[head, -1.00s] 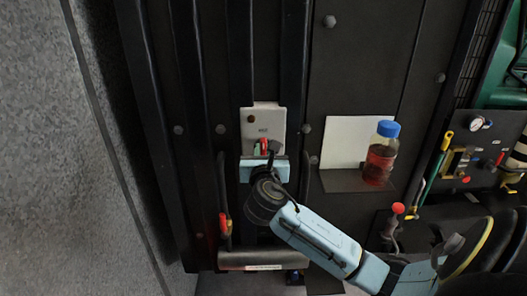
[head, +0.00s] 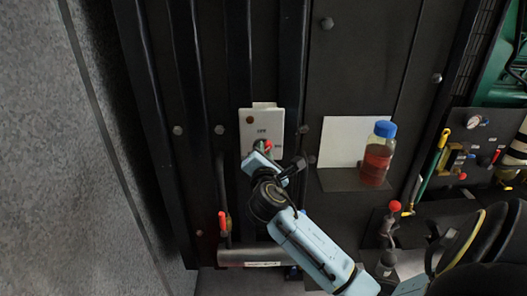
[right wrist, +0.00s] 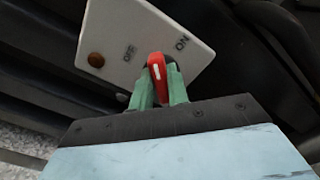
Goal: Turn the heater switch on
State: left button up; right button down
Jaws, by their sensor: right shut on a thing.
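The heater switch is a pale panel (head: 262,118) on the dark wall, with a round brown-red lamp and a red knob (right wrist: 157,66). In the right wrist view the panel (right wrist: 150,28) carries the words OFF at left and ON at right. My right gripper (right wrist: 158,88) is shut on the red knob, with a green finger on each side. The knob's white mark points up between the two words; the exact setting is hard to tell. In the head view my right gripper (head: 262,150) is tilted in front of the panel's lower part. My left gripper is not in view.
A blue-capped bottle of red liquid (head: 377,155) stands on a small shelf to the right, before a white sheet (head: 342,139). A red-handled valve (head: 223,222) is at lower left. Gauges and coloured handles are at far right.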

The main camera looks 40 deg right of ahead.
jog(key=m, duration=0.3)
jog(key=m+b, duration=0.1)
jog(key=m, duration=0.4)
jog(key=shift+s+d+f+m, duration=0.1)
jog(key=shift+f+m, duration=0.2)
jog(key=shift+m, duration=0.1)
dwell(0.4)
jog(key=c, duration=1.4)
grip_release()
jog(key=shift+o, duration=0.2)
jog(key=b+v, duration=0.2)
jog(key=v, duration=1.1)
jog(key=shift+s, duration=0.1)
